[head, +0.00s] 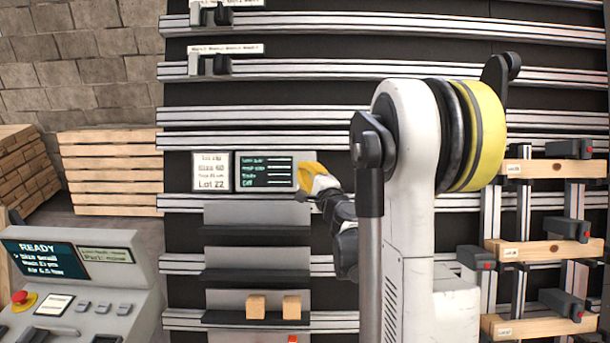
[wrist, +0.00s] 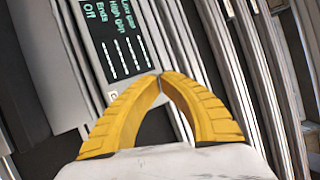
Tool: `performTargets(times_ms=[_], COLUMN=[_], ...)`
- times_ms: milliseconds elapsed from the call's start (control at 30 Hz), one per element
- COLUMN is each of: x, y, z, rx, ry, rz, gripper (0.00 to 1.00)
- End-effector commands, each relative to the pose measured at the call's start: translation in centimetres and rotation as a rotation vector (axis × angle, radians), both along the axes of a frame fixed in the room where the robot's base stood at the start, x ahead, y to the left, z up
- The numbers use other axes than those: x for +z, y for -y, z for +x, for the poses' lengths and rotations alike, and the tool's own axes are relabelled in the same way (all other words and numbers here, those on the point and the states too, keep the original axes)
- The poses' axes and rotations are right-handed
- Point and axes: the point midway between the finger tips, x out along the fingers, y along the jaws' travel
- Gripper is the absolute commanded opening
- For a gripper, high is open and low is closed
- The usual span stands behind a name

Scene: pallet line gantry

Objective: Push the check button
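A display panel (head: 265,172) is mounted on the dark rack, its screen listing lines of text such as High gap, Ends and Off. It also shows tilted in the wrist view (wrist: 112,45). A small pale square mark (wrist: 113,97) sits on the panel's light end strip; I cannot tell if it is the check button. My gripper (head: 303,180) has yellow fingers at the panel's right end. In the wrist view the fingertips (wrist: 160,76) meet with nothing between them, beside the panel's end. I cannot tell if they touch it.
A white card marked Lot 22 (head: 212,171) is left of the screen. Below are grey shelves with two wooden blocks (head: 257,306). A console (head: 80,290) with a READY screen and a red button stands lower left. Wooden bars (head: 545,248) with clamps are at right.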

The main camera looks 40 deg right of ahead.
Motion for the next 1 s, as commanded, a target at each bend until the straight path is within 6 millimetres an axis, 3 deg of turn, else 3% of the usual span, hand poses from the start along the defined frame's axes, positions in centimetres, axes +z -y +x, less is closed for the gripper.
performTargets(times_ms=[400,1000], x=[-2.1,-2.1], y=[2.2,2.4], z=[3.0,3.1], rx=[0.000,0.000], ry=[0.000,0.000], rz=[0.000,0.000], gripper=[0.00,0.00])
